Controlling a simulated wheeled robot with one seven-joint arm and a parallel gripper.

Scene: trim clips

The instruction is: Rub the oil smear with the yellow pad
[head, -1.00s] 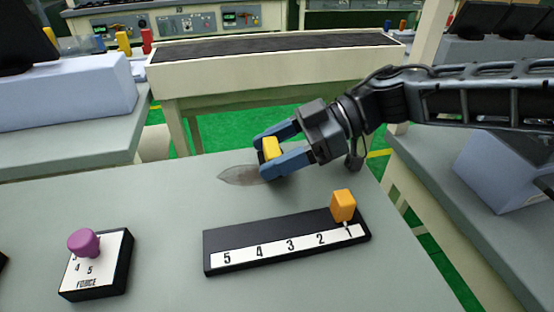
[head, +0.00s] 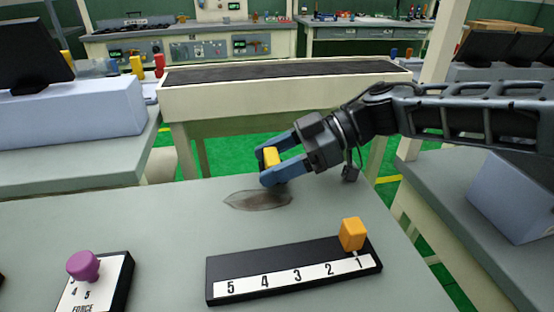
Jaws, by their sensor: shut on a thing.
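The oil smear (head: 257,200) is a dark, leaf-shaped stain on the grey table near its far edge. The yellow pad (head: 271,157) is held between the blue fingers of my gripper (head: 270,165). My gripper reaches in from the right and is shut on the pad. The pad shows above and just beyond the right part of the smear. Its underside is hidden by the near finger, and I cannot tell whether it touches the table.
A black slider board (head: 290,292) numbered 5 to 1, with an orange knob (head: 353,234) near 1, lies in front of the smear. A dial box with a purple knob (head: 83,266) is at the lower left. A conveyor (head: 285,93) stands behind the table.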

